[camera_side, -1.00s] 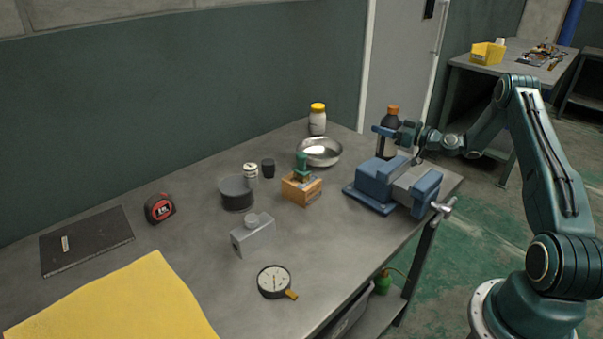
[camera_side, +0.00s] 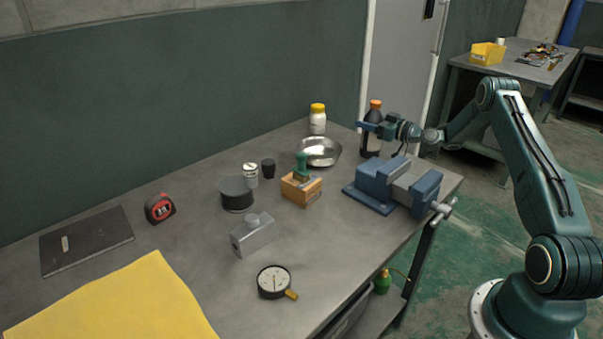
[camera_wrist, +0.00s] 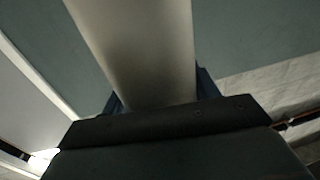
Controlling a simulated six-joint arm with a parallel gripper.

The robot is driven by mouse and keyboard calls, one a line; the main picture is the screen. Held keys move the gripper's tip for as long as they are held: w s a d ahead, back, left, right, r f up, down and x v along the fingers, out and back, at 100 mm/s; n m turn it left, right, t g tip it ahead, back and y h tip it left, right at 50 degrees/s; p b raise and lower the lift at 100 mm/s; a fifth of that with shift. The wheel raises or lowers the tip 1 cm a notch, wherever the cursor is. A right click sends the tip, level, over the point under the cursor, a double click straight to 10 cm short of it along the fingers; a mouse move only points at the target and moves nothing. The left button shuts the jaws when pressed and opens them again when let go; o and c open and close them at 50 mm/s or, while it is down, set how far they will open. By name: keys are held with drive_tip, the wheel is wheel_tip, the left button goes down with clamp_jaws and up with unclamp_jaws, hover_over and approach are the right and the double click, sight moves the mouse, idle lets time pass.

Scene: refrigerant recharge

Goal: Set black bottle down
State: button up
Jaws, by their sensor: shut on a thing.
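The black bottle (camera_side: 371,144) with an orange cap stands upright at the far right of the workbench, behind the blue vise (camera_side: 393,186). My gripper (camera_side: 371,127) is shut around its upper part, just below the cap. The bottle's lower end comes close to the bench top, but I cannot tell whether it touches. In the wrist view, a smooth pale-looking surface of the held bottle (camera_wrist: 145,50) fills the middle, between the dark jaws.
A metal bowl (camera_side: 319,152) and a yellow-capped white jar (camera_side: 318,119) stand left of the bottle. The vise is close in front. A wooden box (camera_side: 301,189) with a green-handled thing is nearer the bench middle. The bench's right edge is near.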

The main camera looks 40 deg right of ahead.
drive_tip(key=shift+r, duration=3.05)
drive_tip(key=shift+f, duration=0.2)
